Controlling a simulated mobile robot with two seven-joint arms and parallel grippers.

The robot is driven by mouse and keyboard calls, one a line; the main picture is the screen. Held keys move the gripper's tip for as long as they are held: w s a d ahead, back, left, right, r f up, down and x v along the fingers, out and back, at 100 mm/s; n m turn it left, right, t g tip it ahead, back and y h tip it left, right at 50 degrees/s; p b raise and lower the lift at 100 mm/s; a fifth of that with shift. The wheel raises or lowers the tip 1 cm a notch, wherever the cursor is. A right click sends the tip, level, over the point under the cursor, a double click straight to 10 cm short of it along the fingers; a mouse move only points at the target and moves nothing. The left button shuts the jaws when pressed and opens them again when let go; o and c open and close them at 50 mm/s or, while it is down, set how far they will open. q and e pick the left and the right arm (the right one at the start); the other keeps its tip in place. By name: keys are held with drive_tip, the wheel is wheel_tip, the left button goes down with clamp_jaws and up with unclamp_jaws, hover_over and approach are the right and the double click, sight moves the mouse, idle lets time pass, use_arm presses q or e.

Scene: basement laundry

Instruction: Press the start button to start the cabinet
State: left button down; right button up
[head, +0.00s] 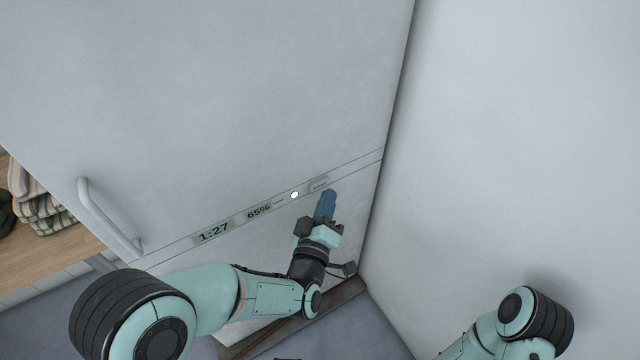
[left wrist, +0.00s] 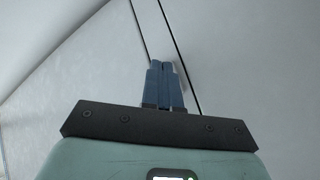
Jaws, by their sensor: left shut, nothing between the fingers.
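The cabinet (head: 220,90) is a tall white front with a narrow control strip across it. The strip shows a display reading 1:27 (head: 213,232), a display reading 65% (head: 259,211) and a small round start button (head: 294,195) that glows pale green-white. My left gripper (head: 328,194) is shut and empty, its blue fingertips just right of and slightly below the lit button, by the strip's right part. In the left wrist view, the closed fingers (left wrist: 165,72) point at the white panel beside two dark seam lines. Whether they touch the panel I cannot tell. My right gripper is out of view.
A white handle (head: 108,217) sticks out of the cabinet at the left. A wooden shelf (head: 60,262) with folded striped cloths (head: 42,205) stands at the far left. A white wall (head: 510,130) closes off the right side, near my right arm.

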use_arm(q)
drive_tip(key=s+d, duration=0.1)
drive_tip(key=s, duration=0.1)
drive_tip(key=s+d, duration=0.2)
idle(0.3)
idle(0.6)
